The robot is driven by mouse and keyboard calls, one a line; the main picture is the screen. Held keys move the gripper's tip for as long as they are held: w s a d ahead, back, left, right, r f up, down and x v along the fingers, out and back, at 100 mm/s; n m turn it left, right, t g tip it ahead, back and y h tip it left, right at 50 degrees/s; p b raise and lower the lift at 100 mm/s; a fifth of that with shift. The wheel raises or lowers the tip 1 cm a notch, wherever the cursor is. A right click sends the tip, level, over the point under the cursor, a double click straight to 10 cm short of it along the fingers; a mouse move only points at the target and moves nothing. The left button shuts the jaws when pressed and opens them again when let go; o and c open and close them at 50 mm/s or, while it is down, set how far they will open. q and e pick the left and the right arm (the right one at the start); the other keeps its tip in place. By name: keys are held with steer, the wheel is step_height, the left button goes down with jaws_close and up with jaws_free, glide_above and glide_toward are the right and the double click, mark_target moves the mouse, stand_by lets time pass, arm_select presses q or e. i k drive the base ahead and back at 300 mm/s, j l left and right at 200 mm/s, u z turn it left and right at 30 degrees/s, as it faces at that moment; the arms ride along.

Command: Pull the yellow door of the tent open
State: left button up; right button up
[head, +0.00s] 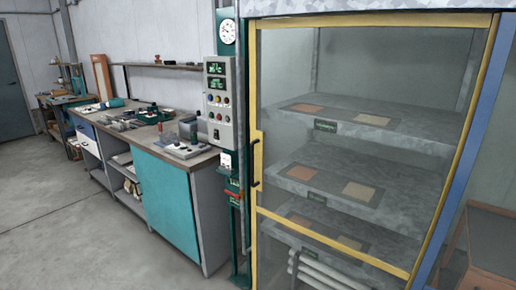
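The tent's door has a yellow frame (370,20) around a clear panel and fills the right half of the head view. It looks closed against the tent (330,6). A dark handle (256,163) sits on the door's left upright, about halfway up. Through the panel I see several grey shelves (350,118) with tan and brown square pieces on them. Neither of my grippers is in view.
A green post with a control box (219,100) and gauge stands just left of the door. A workbench (165,150) with tools and a teal cabinet (166,198) runs along the wall. The floor at left is clear. A brown table (490,240) stands at right.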

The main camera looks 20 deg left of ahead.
mark_target(490, 21)
steer(key=i+l, duration=0.1)
steer(key=i, duration=1.55)
steer(key=j+u, duration=0.05)
steer(key=j, duration=0.05)
